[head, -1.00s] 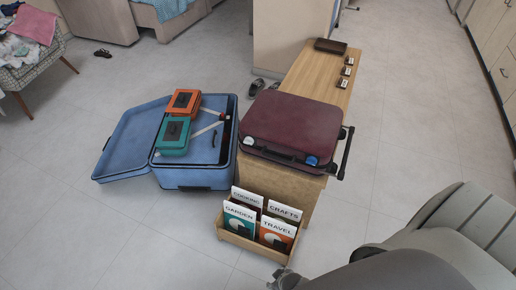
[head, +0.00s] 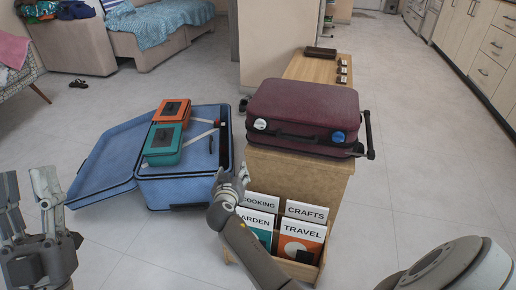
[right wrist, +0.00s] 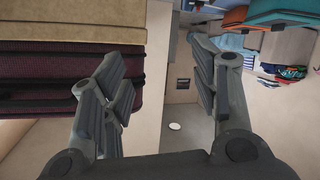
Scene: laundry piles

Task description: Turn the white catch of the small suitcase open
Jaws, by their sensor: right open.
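The small suitcase (head: 302,112) is maroon and lies flat on a wooden bench. Its white catch (head: 261,124) is on the front face at the left, and a blue catch (head: 338,137) is at the right, with the dark handle between them. My right gripper (head: 232,180) is below and left of the white catch, apart from the suitcase. In the right wrist view my right gripper (right wrist: 161,62) is open and empty, with the maroon suitcase (right wrist: 65,82) at the left, upside down. My left gripper (head: 28,188) is at the lower left, fingers apart, touching nothing.
An open blue suitcase (head: 106,165) lies on the floor at left, with an orange case (head: 168,111) and a green case (head: 163,146). A booklet rack stands in front of the bench (head: 335,178), close to my right forearm. Floor at right is clear.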

